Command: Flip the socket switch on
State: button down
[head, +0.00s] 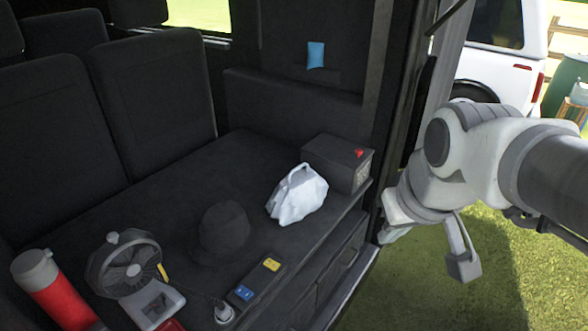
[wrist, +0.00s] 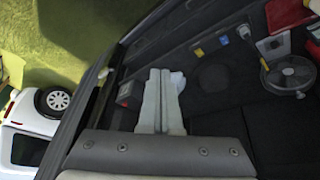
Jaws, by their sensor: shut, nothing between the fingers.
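The socket strip (head: 256,281) is a dark bar on the dark platform near its front edge, with a yellow piece (head: 271,265) and a blue piece (head: 243,293) on top. A white plug (head: 224,313) with a cable sits at its near end. The strip also shows in the wrist view (wrist: 211,46), beyond the fingertips and to the right. The switch position is too small to tell. My gripper (wrist: 160,71) is shut and empty, apart from the strip.
A white bag (head: 297,195) and a black box with a red part (head: 338,162) stand right of a dark hat (head: 223,232). A fan (head: 125,264) and a red cylinder (head: 55,290) stand left of the strip. Seats line the back; the door frame borders the right.

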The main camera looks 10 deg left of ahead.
jog(key=w+a+f+n+g+y+b, duration=0.1)
jog(key=w+a+f+n+b, duration=0.15)
jog(key=a+f, duration=0.3)
jog(key=w+a+f+n+g+b, duration=0.1)
jog(key=w+a+f+n+b, duration=0.15)
jog(key=w+a+f, duration=0.35)
jog(key=n+g+b, duration=0.2)
jog(key=n, duration=0.2)
send_over(248, 295)
jog(key=s+d, duration=0.1)
jog(key=d, duration=0.1)
notch_tip(248, 295, down, 10)
jog(key=shift+d+f, duration=0.1)
jog(key=f+b, duration=0.1)
jog(key=f, duration=0.3)
jog(key=a+f+b, duration=0.1)
jog(key=f, duration=0.3)
jog(key=f+b, duration=0.1)
jog(key=f, duration=0.3)
jog(key=shift+w+a+f, duration=0.35)
jog(key=shift+w+f, duration=0.05)
jog(key=shift+f+t+b, duration=0.3)
jog(key=shift+f, duration=0.2)
